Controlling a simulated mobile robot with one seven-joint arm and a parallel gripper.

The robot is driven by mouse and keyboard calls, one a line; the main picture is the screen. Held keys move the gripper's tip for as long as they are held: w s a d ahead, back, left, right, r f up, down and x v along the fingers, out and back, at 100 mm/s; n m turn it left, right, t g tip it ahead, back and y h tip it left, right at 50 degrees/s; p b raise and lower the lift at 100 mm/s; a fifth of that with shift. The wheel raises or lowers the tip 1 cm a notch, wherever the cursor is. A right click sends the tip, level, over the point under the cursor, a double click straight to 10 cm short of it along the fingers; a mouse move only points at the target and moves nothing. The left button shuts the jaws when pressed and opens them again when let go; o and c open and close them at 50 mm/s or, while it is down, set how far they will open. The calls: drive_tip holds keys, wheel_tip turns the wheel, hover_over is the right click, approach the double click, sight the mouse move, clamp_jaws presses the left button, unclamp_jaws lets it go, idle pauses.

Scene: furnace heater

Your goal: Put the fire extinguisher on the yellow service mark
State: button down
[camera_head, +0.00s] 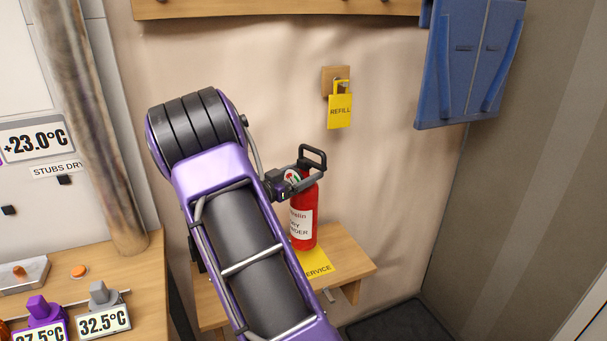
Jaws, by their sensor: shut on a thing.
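The fire extinguisher (302,216) is a red cylinder with a white label and a black handle on top. It is upright over the small wooden shelf (345,262). The yellow service mark (320,265) lies on that shelf, and its visible part reaches out in front of and to the right of the extinguisher's base. I cannot tell whether the base touches the mark or hangs just above it. My gripper (290,184) is shut on the extinguisher near its neck, below the handle. My purple arm hides the left part of the shelf and part of the gripper.
A yellow "REFILL" tag (340,111) hangs from a wooden wall block (334,80) above. A wooden bench (110,275) with temperature displays and a metal pipe (92,120) stand at left. A dark mat (400,325) lies on the floor.

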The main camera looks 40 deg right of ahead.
drive_tip(key=shift+f+b, duration=0.3)
drive_tip(key=shift+f, duration=1.85)
drive_tip(key=shift+c, duration=1.2)
unclamp_jaws()
drive_tip(key=shift+f, duration=0.3)
drive_tip(key=shift+o, duration=1.2)
drive_tip(key=shift+r, duration=0.1)
drive_tip(key=s+a, duration=0.2)
drive_tip(key=a, duration=1)
drive_tip(key=shift+p, duration=0.35)
